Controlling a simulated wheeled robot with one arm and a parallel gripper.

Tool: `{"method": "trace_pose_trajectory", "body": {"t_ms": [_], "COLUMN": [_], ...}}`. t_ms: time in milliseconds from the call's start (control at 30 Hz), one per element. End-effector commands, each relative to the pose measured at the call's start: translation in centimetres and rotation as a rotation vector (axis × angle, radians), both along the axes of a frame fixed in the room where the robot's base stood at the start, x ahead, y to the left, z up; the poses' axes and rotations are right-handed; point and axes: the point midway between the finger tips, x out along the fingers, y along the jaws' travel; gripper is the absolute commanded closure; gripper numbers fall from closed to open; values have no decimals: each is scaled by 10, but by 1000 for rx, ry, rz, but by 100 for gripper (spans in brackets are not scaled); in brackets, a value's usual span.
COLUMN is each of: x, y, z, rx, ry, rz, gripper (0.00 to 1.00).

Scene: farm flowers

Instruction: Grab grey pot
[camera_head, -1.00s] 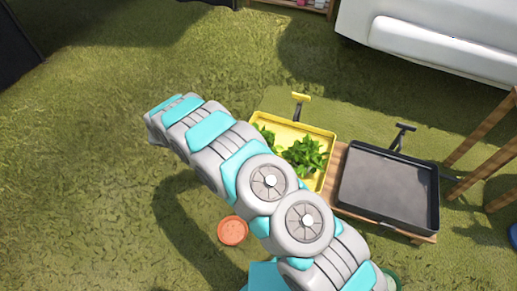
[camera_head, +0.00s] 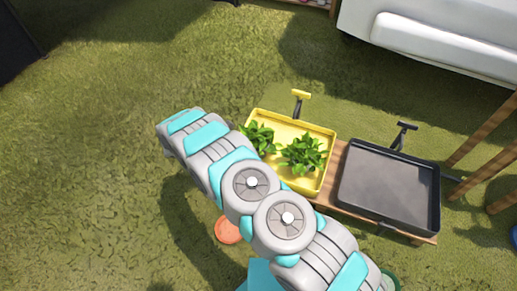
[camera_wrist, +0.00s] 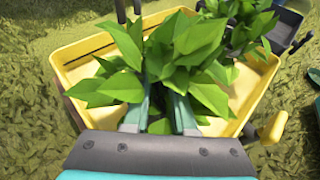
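No grey pot can be made out in either view. Two leafy green plants stand in the yellow tray cart (camera_head: 322,180): a left plant (camera_head: 258,138) and a right plant (camera_head: 302,154). Leaves hide whatever holds them. In the wrist view, a near plant (camera_wrist: 165,60) fills the middle and a second plant (camera_wrist: 240,30) stands behind it. My gripper (camera_wrist: 160,100) reaches into the near plant's leaves, its two teal fingers apart with leaves between them. The fingertips are partly hidden by foliage. In the head view my arm hides the gripper.
A black tray cart (camera_head: 430,205) with an empty grey bed stands right of the yellow one. An orange round object (camera_head: 228,230) lies on the grass, partly behind my arm. A white vehicle (camera_head: 440,40) is at the top right. Grass at left is clear.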

Motion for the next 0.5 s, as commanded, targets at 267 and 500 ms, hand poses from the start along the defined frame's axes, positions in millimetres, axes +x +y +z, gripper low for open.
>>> {"method": "trace_pose_trajectory", "body": {"t_ms": [267, 500], "x": [5, 4], "y": [-10, -10], "z": [-5, -5], "rx": [1, 0], "ry": [1, 0], "rz": [1, 1], "gripper": [76, 91]}}
